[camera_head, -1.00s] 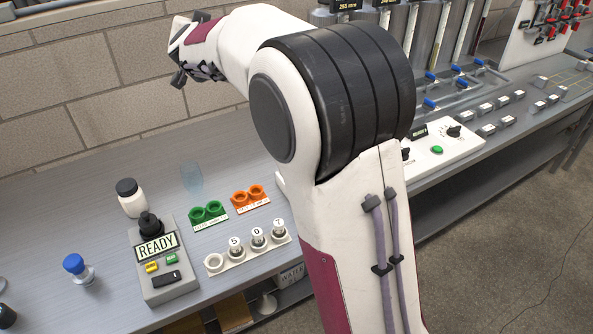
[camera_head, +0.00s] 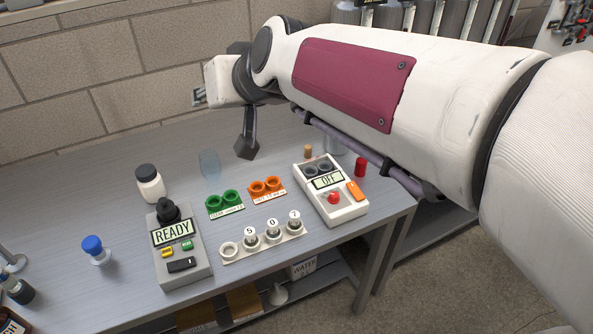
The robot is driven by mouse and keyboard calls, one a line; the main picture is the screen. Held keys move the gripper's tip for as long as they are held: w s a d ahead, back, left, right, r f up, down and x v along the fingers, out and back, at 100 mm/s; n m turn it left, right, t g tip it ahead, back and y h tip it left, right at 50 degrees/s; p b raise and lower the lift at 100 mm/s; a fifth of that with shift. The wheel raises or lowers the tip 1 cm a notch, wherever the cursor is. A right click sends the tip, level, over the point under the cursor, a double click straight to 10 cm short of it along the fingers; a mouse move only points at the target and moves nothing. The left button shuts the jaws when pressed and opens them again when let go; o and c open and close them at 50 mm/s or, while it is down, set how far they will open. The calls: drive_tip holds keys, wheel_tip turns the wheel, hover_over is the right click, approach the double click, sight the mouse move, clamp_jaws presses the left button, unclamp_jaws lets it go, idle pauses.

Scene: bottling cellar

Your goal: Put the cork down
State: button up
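A small tan cylinder that looks like a cork (camera_head: 308,151) stands on the bench behind the white device with the OFF display. My gripper (camera_head: 246,148) hangs at the end of my arm, left of that cylinder and above the back of the bench. Only one dark finger shows clearly, pointing down. The rest of the gripper is hidden behind its own body and the wrist, so I see neither its opening nor anything held in it.
The white OFF device (camera_head: 348,205) has a red knob. A red cylinder (camera_head: 360,167) stands behind it. Green rings (camera_head: 225,203), orange rings (camera_head: 266,189), a numbered rack (camera_head: 262,246), a READY box (camera_head: 180,255), a white bottle (camera_head: 150,187) and a blue-topped piece (camera_head: 94,248) occupy the bench.

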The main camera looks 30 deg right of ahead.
drive_tip(key=s+d+f+g, duration=0.1)
drive_tip(key=s+f, duration=0.3)
drive_tip(key=s, duration=0.4)
drive_tip(key=s+d+f+g+h, duration=0.1)
drive_tip(key=s+d+f+g, duration=0.1)
drive_tip(key=s+f, duration=0.3)
drive_tip(key=s+d+f+g+h, duration=0.1)
drive_tip(key=s+f, duration=0.4)
drive_tip(key=s, duration=0.7)
drive_tip(key=shift+s+d+n+g, duration=0.4)
drive_tip(key=shift+d+g, duration=0.15)
drive_tip(key=shift+g, duration=0.25)
